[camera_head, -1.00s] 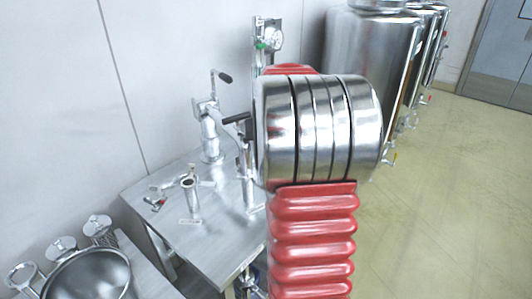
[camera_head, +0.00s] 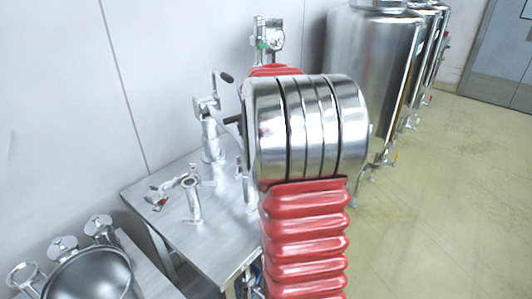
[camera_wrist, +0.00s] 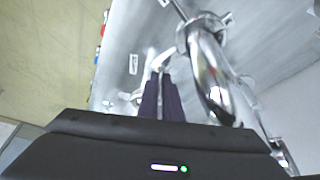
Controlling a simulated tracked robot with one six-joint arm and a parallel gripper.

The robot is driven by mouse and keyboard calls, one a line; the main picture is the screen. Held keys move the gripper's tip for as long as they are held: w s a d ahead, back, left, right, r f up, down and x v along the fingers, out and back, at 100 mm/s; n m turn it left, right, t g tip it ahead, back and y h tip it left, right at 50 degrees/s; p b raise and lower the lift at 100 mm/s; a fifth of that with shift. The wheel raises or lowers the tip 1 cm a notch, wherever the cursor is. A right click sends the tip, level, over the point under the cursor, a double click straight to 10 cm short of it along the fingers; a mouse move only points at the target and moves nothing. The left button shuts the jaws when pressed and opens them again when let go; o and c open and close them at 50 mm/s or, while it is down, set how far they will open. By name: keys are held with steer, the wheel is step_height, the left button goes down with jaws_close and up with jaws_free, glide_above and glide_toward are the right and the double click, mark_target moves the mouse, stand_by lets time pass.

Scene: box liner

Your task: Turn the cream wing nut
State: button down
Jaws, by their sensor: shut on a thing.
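In the wrist view, the two dark purple fingers of my gripper (camera_wrist: 161,77) are close together, shut on a small pale piece (camera_wrist: 160,59) at their tips. It seems to be the cream wing nut, but it is too small and blurred to make out its wings or thread. In the head view, my red and silver arm hides my gripper and the wing nut.
A curved chrome pipe (camera_wrist: 210,80) passes close to the right of my fingers. The steel table (camera_head: 165,215) holds a short metal post (camera_head: 193,200) and a taller fitting with a black-tipped lever (camera_head: 210,140). A steel bowl (camera_head: 90,280) stands front left; tanks (camera_head: 370,60) stand behind.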

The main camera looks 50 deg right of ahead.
steer(key=c, duration=1.9)
jaws_free()
steer(key=shift+c, duration=0.2)
steer(key=shift+r, duration=0.1)
steer(key=v, duration=1.3)
steer(key=shift+r, duration=0.25)
steer(key=shift+s+a, duration=0.1)
steer(key=shift+a, duration=0.05)
